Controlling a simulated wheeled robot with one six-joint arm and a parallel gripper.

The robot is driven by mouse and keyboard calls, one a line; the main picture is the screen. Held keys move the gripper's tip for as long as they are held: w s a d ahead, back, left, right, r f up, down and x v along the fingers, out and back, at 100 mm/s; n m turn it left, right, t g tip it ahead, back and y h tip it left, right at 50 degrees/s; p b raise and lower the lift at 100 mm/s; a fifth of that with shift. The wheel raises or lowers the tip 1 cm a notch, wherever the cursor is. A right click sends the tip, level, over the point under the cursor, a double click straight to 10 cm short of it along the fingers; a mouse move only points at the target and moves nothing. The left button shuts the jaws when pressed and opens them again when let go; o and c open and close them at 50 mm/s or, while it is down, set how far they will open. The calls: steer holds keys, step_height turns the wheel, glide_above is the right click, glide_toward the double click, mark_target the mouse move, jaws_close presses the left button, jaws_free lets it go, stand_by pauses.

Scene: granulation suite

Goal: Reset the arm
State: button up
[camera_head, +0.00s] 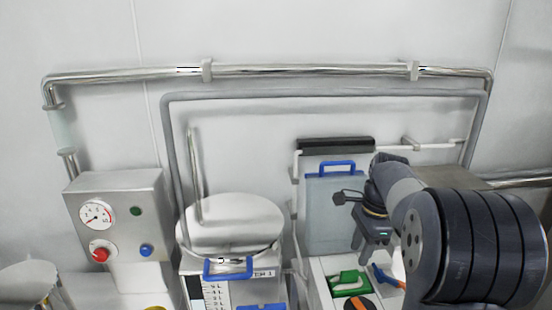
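My arm (470,245) reaches in from the lower right and is bent. My gripper (368,248) hangs at its end, pointing down above the right side of a white bench. The fingertips are small and partly hidden, so I cannot tell whether it is open or shut. No held object can be made out.
A grey-blue panel with a blue handle (330,168) stands behind. Left are a lidded steel vessel (230,220) and a gauge panel (120,220). Pipes line the wall.

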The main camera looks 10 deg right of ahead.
mark_target(352, 272)
steer(key=f, duration=0.5)
steer(key=a+f, duration=0.1)
steer(key=f, duration=0.1)
steer(key=shift+a+f+p, duration=0.1)
steer(key=shift+f+p, duration=0.2)
steer(key=shift+f, duration=0.05)
steer(key=shift+w+r+p, duration=0.1)
steer(key=shift+r+p, duration=0.35)
steer(key=shift+r, duration=1.05)
